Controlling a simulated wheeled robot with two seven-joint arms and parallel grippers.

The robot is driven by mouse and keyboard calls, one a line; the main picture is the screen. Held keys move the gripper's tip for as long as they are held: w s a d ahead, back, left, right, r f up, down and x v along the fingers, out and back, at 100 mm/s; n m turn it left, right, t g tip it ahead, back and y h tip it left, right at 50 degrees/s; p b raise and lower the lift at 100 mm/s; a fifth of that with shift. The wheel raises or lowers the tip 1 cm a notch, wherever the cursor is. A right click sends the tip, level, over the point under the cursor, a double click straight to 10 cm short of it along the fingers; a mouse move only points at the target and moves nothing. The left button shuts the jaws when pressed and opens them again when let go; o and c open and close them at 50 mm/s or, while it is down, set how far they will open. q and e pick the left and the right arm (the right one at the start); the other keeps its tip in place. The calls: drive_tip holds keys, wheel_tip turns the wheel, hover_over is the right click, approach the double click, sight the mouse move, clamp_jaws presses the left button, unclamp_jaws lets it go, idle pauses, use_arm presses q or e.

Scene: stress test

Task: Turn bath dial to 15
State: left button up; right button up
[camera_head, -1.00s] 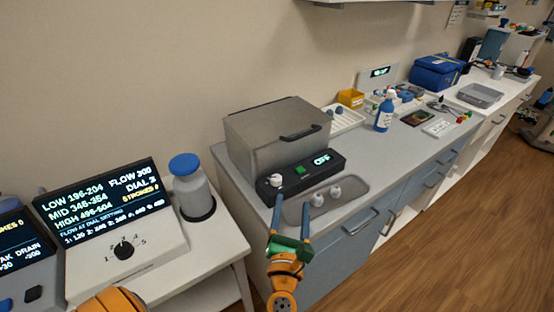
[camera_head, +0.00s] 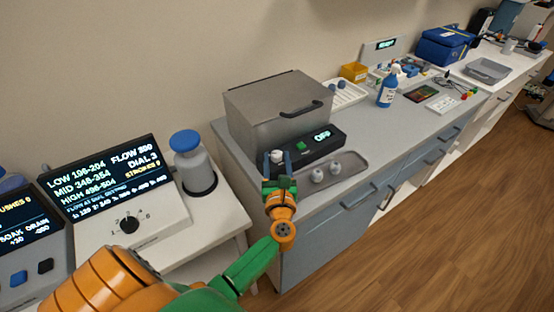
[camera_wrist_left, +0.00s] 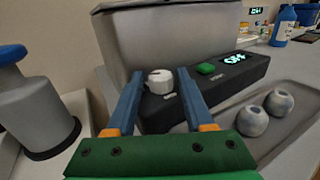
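The bath is a grey metal box (camera_head: 280,110) with a lid handle, standing on the counter. A black control panel (camera_head: 318,150) runs along its front, with a green button (camera_head: 301,146) and a display reading "OFF". The bath dial is a white knob (camera_head: 277,156) at the panel's left end; it also shows in the left wrist view (camera_wrist_left: 160,82), with a dark mark on top. My left gripper (camera_head: 279,157) is open, its blue fingers on either side of the dial. In the left wrist view (camera_wrist_left: 159,74) gaps show beside the dial; contact is not visible. My right gripper is not in view.
A grey tray (camera_head: 345,173) with white round-topped pieces lies right of my left gripper. A blue-capped canister (camera_head: 195,170) and a console (camera_head: 125,190) with its own black dial stand at left. A blue spray bottle (camera_head: 387,92) stands farther right on the counter.

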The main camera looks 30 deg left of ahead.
use_arm(q)
clamp_jaws()
